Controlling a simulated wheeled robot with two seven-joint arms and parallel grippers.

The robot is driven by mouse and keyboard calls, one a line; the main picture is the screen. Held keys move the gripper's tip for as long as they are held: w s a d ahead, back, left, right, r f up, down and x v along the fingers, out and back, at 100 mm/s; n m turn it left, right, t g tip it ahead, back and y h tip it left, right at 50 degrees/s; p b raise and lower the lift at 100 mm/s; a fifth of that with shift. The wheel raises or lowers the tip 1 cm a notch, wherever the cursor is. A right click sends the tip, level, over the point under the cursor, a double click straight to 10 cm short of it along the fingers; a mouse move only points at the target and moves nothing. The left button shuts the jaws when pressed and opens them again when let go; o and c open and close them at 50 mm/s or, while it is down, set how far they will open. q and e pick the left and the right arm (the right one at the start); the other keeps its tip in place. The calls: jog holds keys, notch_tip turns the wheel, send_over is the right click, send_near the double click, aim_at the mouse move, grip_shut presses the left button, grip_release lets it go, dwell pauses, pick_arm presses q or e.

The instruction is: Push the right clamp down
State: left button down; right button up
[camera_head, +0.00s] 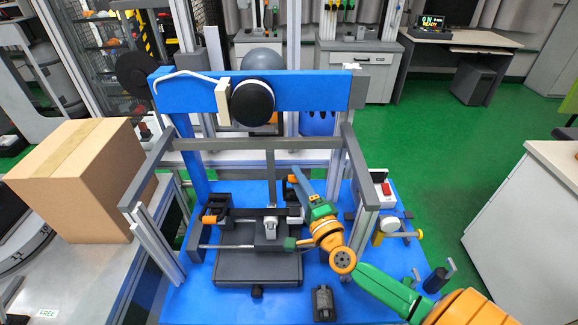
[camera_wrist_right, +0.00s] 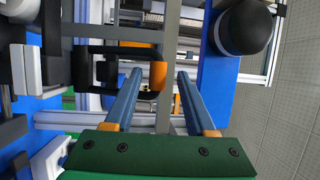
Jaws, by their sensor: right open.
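The right clamp (camera_head: 287,190) is a dark bracket on the right side of the drop tower's lower stage, partly hidden behind my right gripper (camera_head: 297,175). In the right wrist view, its black bar and orange handle (camera_wrist_right: 158,75) show between the tips of my open right fingers (camera_wrist_right: 160,78). The handle stands upright; no finger visibly closes on it. The left clamp (camera_head: 214,207), black with an orange handle, sits on the left side of the stage. My left gripper is not in view.
The blue tower frame (camera_head: 300,90) carries a round black part (camera_head: 252,102) above. Grey rails (camera_head: 250,144) surround the stage closely. A black block (camera_head: 323,302) lies on the blue base at the front. A cardboard box (camera_head: 80,185) stands at the left.

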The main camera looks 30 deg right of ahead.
jog(key=w, duration=0.5)
jog(key=shift+d, duration=0.4)
jog(key=shift+s+r, duration=0.1)
grip_shut()
dwell(0.9)
